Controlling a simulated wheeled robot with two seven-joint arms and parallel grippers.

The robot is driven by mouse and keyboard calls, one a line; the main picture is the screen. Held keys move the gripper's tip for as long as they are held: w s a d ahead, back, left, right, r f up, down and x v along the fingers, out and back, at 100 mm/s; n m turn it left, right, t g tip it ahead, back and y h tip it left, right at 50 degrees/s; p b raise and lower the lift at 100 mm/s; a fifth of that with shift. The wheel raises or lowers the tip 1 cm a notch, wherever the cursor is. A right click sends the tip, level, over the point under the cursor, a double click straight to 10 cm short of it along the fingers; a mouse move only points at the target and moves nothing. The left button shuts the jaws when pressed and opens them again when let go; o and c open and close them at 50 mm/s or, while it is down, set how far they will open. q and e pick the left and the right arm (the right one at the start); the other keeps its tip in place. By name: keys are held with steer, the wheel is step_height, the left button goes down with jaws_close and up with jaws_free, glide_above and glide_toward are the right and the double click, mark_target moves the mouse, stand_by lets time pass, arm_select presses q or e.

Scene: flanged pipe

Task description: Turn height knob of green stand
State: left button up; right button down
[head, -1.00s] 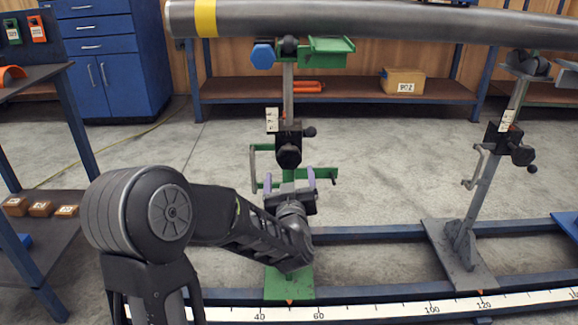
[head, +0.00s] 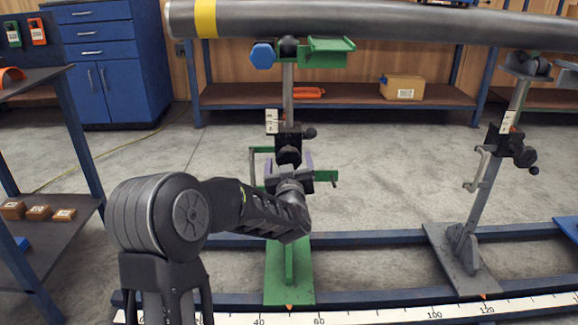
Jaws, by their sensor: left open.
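The green stand (head: 289,272) stands on the floor rails left of centre, with its green head (head: 322,56) under the pipe. Its black height knob (head: 288,154) sits on the collar of the post. My left gripper (head: 289,162) is open, with its pale purple fingers pointing up toward the knob, one on each side of its lower part. I cannot tell whether the fingers touch it. My left wrist hides the post below the knob. My right gripper is not in view.
A grey pipe (head: 400,22) with a yellow band runs across the top. A grey stand (head: 470,215) with its own knob stands at the right. A dark shelf table (head: 60,230) is at the left.

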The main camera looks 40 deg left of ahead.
arm_select(q)
steer(key=c, duration=1.4)
